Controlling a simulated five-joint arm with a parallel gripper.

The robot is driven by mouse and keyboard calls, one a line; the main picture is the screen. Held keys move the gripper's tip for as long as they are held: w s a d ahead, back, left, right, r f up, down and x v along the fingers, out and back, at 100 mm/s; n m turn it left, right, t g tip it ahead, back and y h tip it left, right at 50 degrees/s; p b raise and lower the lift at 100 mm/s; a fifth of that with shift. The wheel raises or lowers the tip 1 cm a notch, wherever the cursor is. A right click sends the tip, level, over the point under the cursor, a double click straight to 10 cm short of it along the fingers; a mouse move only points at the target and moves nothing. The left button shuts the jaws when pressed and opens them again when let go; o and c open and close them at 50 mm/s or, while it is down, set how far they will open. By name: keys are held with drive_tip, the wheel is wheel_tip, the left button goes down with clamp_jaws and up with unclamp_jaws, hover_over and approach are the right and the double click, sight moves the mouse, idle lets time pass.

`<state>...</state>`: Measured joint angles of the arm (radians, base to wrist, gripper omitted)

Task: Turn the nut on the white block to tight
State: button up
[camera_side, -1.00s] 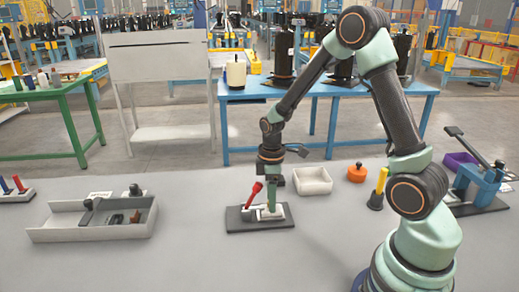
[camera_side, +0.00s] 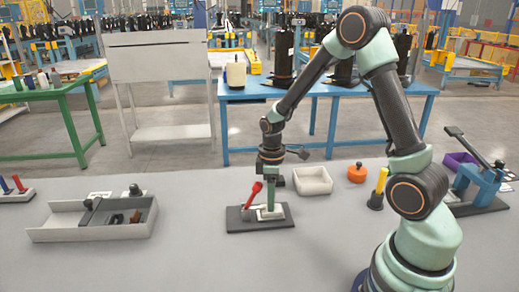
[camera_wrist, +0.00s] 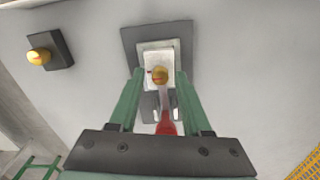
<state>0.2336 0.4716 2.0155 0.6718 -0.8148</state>
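The white block (camera_wrist: 152,57) sits on a dark base plate (camera_wrist: 130,38); in the side view the plate (camera_side: 236,226) lies mid-table. A round brass-coloured nut (camera_wrist: 160,75) is on top of the block. A red-handled tool (camera_wrist: 166,122) reaches from the nut toward the wrist; its red handle (camera_side: 253,194) slants upward in the side view. My gripper (camera_wrist: 159,74) is over the block, pointing down, with its green fingers apart on either side of the nut. It also shows low over the plate in the side view (camera_side: 269,207). Finger contact cannot be told.
A white bin (camera_side: 313,190) and an orange round part (camera_side: 357,173) stand behind and right. A yellow-handled item (camera_side: 379,189) and a blue fixture (camera_side: 478,186) are farther right. A grey tray (camera_side: 70,234) lies left. Table between tray and plate is clear.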

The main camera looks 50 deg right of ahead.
idle(0.3)
wheel_tip(320, 180, up, 12)
idle(0.5)
drive_tip(key=shift+w, duration=0.1)
drive_tip(key=s+a+r+m+t, duration=0.5)
drive_tip(key=s+a+r+m, duration=0.1)
drive_tip(key=s+a+r, duration=0.2)
drive_tip(key=shift+s+a+r+m+t, duration=0.2)
drive_tip(key=shift+a+r+m+t, duration=0.1)
drive_tip(key=shift+a+t, duration=0.1)
